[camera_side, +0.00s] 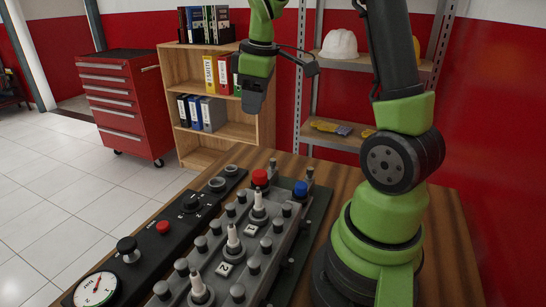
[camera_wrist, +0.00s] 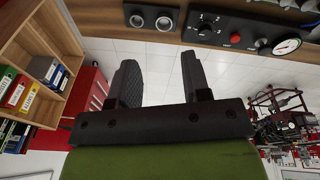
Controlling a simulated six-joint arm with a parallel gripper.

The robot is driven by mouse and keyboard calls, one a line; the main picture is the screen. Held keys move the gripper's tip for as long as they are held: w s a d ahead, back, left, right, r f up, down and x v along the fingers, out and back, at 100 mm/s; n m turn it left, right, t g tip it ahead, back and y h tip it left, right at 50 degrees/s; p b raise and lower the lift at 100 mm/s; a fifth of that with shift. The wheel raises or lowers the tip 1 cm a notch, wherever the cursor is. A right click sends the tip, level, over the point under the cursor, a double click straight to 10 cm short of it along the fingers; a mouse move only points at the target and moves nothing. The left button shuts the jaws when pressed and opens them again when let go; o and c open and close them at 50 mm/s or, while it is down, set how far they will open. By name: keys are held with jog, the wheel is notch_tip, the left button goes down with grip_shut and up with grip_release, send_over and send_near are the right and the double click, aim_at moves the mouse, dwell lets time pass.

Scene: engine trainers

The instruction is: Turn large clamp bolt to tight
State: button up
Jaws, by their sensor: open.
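The grey engine trainer (camera_side: 263,247) lies on the wooden bench with rows of dark round bolt heads and several white plugs along it. A red cap (camera_side: 260,177) and a blue cap (camera_side: 300,187) stand at its far end. I cannot tell which part is the large clamp bolt. My gripper (camera_side: 254,106) hangs well above the far end of the trainer, pointing down, touching nothing. In the wrist view, my gripper (camera_wrist: 160,72) has its two dark fingers apart with only floor visible between them. The trainer's body is mostly out of the wrist view.
A black control panel (camera_side: 135,272) with a gauge (camera_side: 97,289), knobs and a red button (camera_side: 162,227) lies left of the trainer. A bookcase (camera_side: 191,149), a red tool cabinet (camera_side: 125,105) and a metal shelf (camera_side: 330,135) stand behind. Air around my gripper is clear.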

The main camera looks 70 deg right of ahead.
aim_at(273, 160)
jog(key=d+f+n, duration=0.1)
jog(key=d+f, duration=0.1)
jog(key=f, duration=0.4)
jog(key=d+f+n+g, duration=0.1)
jog(key=d+f, duration=0.2)
jog(key=f, duration=0.3)
jog(key=d+f+g, duration=0.1)
jog(key=d+f, duration=0.2)
jog(key=f, duration=0.3)
jog(key=shift+s+n, duration=0.25)
jog(key=shift+n, duration=0.15)
jog(key=shift+c, duration=0.4)
grip_shut()
